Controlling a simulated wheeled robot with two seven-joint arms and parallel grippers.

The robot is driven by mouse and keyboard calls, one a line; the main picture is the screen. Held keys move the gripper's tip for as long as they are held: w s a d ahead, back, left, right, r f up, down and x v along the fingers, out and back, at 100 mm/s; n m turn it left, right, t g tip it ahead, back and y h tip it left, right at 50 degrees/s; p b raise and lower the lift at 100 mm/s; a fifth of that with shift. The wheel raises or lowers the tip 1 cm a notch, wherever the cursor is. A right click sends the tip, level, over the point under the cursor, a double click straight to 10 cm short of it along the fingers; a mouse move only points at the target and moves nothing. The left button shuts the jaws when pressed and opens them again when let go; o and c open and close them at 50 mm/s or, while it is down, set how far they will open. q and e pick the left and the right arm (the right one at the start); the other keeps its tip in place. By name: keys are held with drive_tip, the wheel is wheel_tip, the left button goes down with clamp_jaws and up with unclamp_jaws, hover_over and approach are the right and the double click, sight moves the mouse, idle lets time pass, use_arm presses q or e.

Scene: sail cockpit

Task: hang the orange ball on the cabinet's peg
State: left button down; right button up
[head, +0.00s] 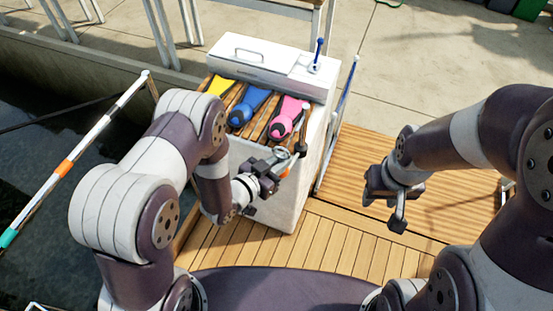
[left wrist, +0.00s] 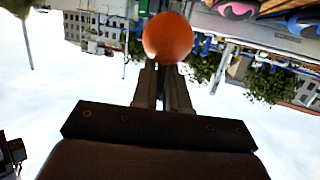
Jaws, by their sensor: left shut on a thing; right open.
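The orange ball shows in the left wrist view (left wrist: 168,38) at the tips of my left gripper (left wrist: 166,72), which is shut on it. In the head view only a sliver of orange (head: 286,173) shows by my left gripper (head: 286,164); the arm and jaws hide the rest. This gripper is in front of the white cabinet (head: 276,205), near its upper right part. I cannot clearly pick out the peg; a dark upright piece (head: 303,141) stands just above the gripper. My right gripper (head: 384,207) is open and empty, over the wooden deck to the right.
Yellow, blue (head: 243,112) and pink (head: 284,122) fins lie on the slatted cabinet top, with a white lidded box (head: 260,65) behind. A blue-handled pole (head: 340,110) leans at the cabinet's right side. The wooden deck (head: 360,245) is clear; water lies left.

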use_arm(q)
drive_tip(key=shift+d+r, duration=0.15)
drive_tip(key=shift+d, duration=0.55)
drive_tip(key=shift+w+d, duration=0.2)
drive_tip(key=shift+w, duration=0.1)
drive_tip(key=w+d+f+b, duration=0.1)
drive_tip(key=w+b, duration=0.3)
drive_tip(key=w, duration=0.4)
drive_tip(key=shift+w+d+f, duration=0.15)
drive_tip(key=shift+d+f, duration=0.15)
drive_tip(key=shift+d, duration=0.4)
use_arm(e)
drive_tip(key=shift+s+d+f, duration=0.1)
drive_tip(key=shift+d+f, duration=0.1)
drive_tip(key=shift+f, duration=0.9)
drive_tip(key=shift+s+d+f, duration=0.1)
drive_tip(key=shift+d+f, duration=0.05)
drive_tip(key=shift+f, duration=0.9)
use_arm(q)
drive_tip(key=c, duration=1.1)
unclamp_jaws()
